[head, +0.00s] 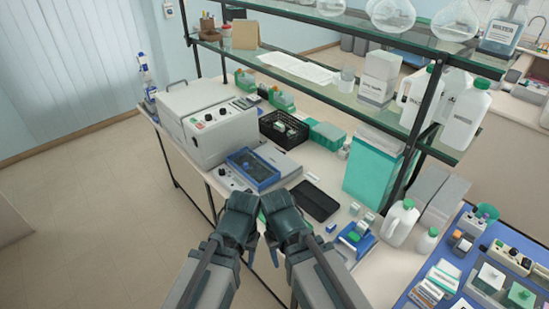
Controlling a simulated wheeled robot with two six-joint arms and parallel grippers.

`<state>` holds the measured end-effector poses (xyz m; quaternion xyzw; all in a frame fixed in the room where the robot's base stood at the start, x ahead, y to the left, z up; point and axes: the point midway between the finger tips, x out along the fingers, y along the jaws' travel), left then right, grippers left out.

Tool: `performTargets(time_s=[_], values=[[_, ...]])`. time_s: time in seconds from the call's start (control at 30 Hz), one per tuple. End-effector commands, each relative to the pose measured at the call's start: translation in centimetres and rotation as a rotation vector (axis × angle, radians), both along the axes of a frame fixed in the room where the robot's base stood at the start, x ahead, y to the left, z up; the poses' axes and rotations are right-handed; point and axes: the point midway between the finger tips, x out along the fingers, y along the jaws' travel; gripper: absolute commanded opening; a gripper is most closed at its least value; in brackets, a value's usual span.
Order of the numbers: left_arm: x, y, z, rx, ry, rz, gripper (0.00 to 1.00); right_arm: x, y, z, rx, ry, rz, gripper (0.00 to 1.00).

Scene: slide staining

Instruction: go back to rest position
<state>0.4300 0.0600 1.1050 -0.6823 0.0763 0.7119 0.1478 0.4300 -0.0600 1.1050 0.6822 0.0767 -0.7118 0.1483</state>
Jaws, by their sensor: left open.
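Both my arms come in from the bottom middle, folded close together in front of the bench's near edge. My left gripper (250,252) points downward and is open; I see nothing held in it. My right gripper (274,252) is beside it, also pointing down, mostly hidden by its own wrist, so its jaws cannot be made out. Neither gripper visibly touches anything on the bench. A black tray (315,201) lies on the bench beyond my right wrist, and a blue-framed device (252,169) is beyond my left wrist.
A grey-white machine (221,135) stands at the bench's left. A black crate (284,130) and a teal box (371,170) stand farther back under a glass shelf (330,92). A white jug (400,222) and small blue rack (355,238) are at right. Floor at left is clear.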

Motion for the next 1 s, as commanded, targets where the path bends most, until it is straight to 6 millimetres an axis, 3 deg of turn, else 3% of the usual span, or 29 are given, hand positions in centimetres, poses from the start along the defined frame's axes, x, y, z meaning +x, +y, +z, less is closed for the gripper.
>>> performTargets(time_s=[0.03,0.3,0.4,1.0], values=[[0.0,0.0,-1.6,0.000,0.000,-0.001,0.50,0.0,0.0,-1.6,0.000,0.000,0.001,0.55],[0.0,0.0,-8.5,0.002,0.000,-0.009,0.50,0.0,0.0,-8.5,-0.002,0.000,0.008,0.55],[0.0,0.0,-10.3,0.003,0.000,-0.012,0.50,0.0,0.0,-10.3,-0.002,0.001,0.011,0.55],[0.0,0.0,-10.3,0.003,0.000,-0.013,0.50,0.0,0.0,-10.3,-0.003,0.000,0.012,0.55]])
